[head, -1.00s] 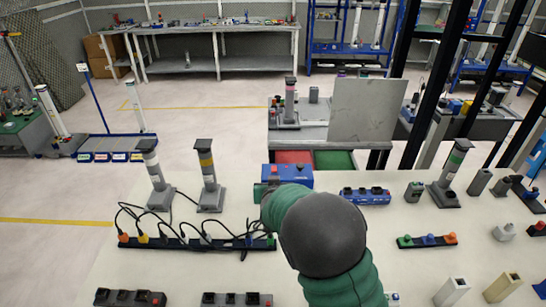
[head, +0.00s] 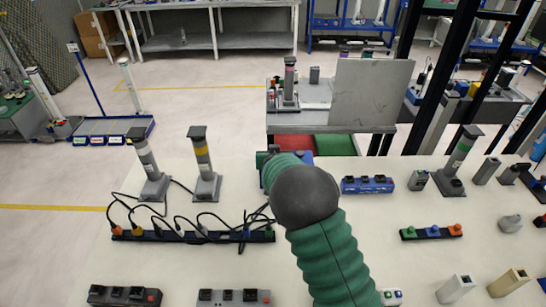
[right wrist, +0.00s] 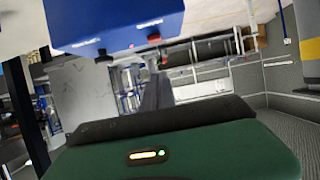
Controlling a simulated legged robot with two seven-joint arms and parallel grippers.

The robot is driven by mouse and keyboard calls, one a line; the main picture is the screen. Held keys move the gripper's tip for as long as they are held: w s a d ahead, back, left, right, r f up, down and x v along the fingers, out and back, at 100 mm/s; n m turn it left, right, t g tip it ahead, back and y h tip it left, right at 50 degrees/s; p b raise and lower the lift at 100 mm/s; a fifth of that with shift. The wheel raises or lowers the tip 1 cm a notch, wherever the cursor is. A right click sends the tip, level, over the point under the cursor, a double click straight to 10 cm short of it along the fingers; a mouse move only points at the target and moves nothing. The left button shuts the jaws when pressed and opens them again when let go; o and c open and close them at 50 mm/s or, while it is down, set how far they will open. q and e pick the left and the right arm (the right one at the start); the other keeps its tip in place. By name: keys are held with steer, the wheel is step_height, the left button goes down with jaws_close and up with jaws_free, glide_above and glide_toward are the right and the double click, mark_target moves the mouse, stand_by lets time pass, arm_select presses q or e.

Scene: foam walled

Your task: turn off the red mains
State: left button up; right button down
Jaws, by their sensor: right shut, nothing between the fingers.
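A blue box (head: 306,157) stands at the far edge of the white table in the head view, mostly hidden behind my right arm. In the right wrist view the blue box (right wrist: 120,22) fills the upper left, close up, with a red knob (right wrist: 153,38) and a dark part on its face. My right gripper (right wrist: 158,80) shows there as shut, dark, empty fingers pointing forward, just below the red knob in the picture and seemingly apart from it. In the head view the right gripper is hidden behind the arm. My left gripper is not in view.
A power strip (head: 160,235) with several cabled plugs lies left of my arm. Two posts (head: 205,165) stand behind it. A blue switch strip (head: 368,185) lies right of the arm. A strip with coloured buttons (head: 431,232) and grey blocks are farther right.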

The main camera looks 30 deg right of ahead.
steer(key=x, duration=0.3)
steer(key=shift+d+f, duration=0.15)
steer(key=shift+f, duration=0.25)
steer(key=shift+s+a+f, duration=0.1)
steer(key=shift+a+f, duration=0.2)
steer(key=shift+f, duration=0.3)
steer(key=shift+a+f, duration=0.3)
steer(key=shift+f, duration=0.3)
steer(key=shift+s+a+f, duration=0.1)
steer(key=shift+a+f, duration=0.15)
steer(key=shift+d+f, duration=0.1)
steer(key=shift+d, duration=0.2)
steer(key=shift+s+d+f, duration=0.1)
steer(key=shift+f, duration=0.25)
steer(key=shift+s+f+b, duration=0.15)
steer(key=shift+b, duration=0.2)
steer(key=shift+a, duration=0.35)
steer(key=shift+d+r+p, duration=0.15)
steer(key=shift+r+p, duration=0.55)
steer(key=shift+r, duration=0.1)
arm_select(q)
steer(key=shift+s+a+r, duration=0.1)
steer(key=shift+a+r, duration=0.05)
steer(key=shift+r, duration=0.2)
arm_select(e)
steer(key=shift+r, duration=0.1)
steer(key=shift+r, duration=0.15)
